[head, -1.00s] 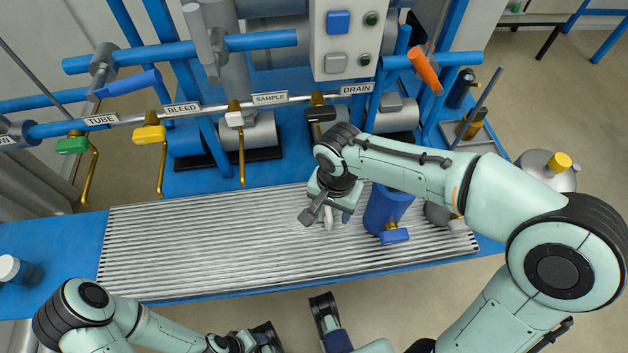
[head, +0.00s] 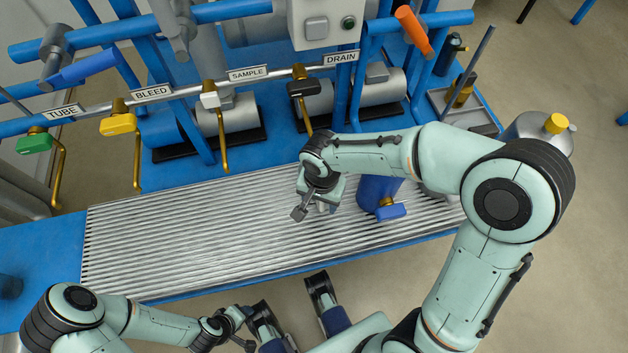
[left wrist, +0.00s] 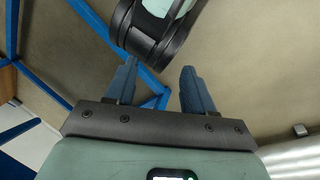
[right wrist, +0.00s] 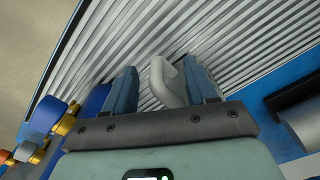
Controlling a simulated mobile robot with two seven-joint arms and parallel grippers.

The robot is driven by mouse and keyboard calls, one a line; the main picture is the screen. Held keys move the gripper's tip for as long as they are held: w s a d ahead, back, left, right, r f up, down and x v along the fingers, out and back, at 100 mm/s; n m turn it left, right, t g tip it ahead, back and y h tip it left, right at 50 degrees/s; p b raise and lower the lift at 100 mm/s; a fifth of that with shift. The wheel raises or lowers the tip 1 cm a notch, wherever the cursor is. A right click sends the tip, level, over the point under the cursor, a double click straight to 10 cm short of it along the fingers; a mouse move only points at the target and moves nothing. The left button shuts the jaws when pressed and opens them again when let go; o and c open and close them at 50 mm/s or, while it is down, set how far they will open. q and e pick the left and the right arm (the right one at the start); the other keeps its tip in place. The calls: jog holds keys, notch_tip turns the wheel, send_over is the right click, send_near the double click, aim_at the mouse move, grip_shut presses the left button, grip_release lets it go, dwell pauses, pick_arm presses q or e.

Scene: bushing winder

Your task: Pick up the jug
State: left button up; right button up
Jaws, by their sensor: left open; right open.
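The jug shows only in part. A light grey curved piece like a handle (right wrist: 160,75), which I take to be the jug's, stands between the fingers of my right gripper (right wrist: 162,90) in the right wrist view. The fingers are open on either side of it, and I cannot tell whether they touch it. In the head view my right gripper (head: 322,203) is low over the slatted board and hides most of what is under it. My left gripper (left wrist: 158,85) is open and empty, away from the bench.
A blue vessel (head: 372,190) with a blue-handled tap stands just right of my right gripper. The slatted board (head: 190,240) is clear to the left. Yellow (head: 118,124) and green (head: 35,141) valve handles and pipes line the back. A yellow-capped can (head: 540,135) stands right.

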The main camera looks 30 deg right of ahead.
notch_tip(320, 180, down, 2)
jog(key=shift+f, duration=0.1)
grip_shut()
dwell(0.5)
